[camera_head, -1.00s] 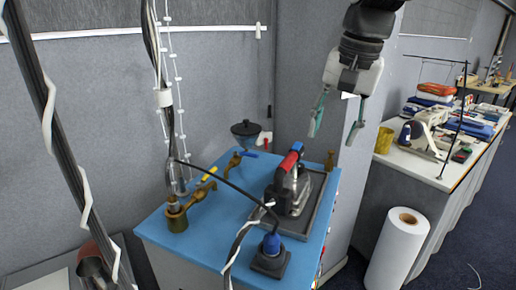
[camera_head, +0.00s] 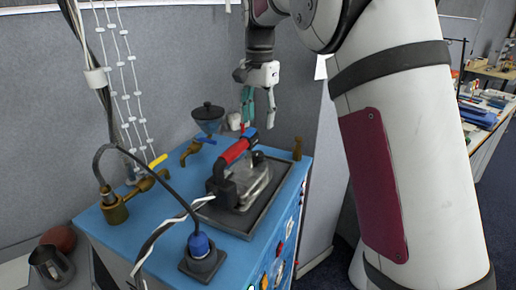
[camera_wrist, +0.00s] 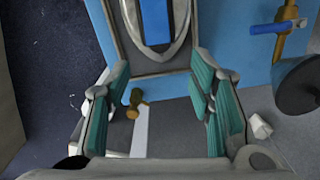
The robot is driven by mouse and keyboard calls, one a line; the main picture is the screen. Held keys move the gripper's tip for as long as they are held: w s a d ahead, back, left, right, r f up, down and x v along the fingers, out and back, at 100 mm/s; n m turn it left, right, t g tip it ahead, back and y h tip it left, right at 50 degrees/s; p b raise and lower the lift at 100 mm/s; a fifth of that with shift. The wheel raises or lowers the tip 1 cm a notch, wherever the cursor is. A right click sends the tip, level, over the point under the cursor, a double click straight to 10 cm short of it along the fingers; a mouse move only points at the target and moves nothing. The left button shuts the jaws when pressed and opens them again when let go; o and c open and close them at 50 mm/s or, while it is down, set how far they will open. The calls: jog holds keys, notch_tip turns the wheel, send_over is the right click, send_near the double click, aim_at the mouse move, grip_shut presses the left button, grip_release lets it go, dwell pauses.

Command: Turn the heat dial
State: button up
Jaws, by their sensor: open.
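The blue steam station (camera_head: 150,240) carries an iron (camera_head: 250,185) with a red and blue handle, resting on a dark tray (camera_head: 285,182). Small coloured controls (camera_head: 278,248) sit on the station's front side, partly cut off by the lower edge. I cannot tell which one is the heat dial. My gripper (camera_head: 259,118) is open and empty, pointing down behind the iron near the station's back edge. In the wrist view its teal fingers (camera_wrist: 163,85) stand apart, with part of the iron (camera_wrist: 157,28) beyond them.
A funnel (camera_head: 208,116) and brass valves with yellow (camera_head: 157,161) and blue levers stand at the station's back and left. A brass post (camera_head: 297,148) is at the back right corner. A cable arches from the blue plug (camera_head: 199,245). My arm hides much of the right side.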

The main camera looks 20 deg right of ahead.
aim_at(258, 153)
notch_tip(258, 153, down, 10)
jog(key=shift+f+p, duration=0.15)
jog(key=shift+p, duration=0.65)
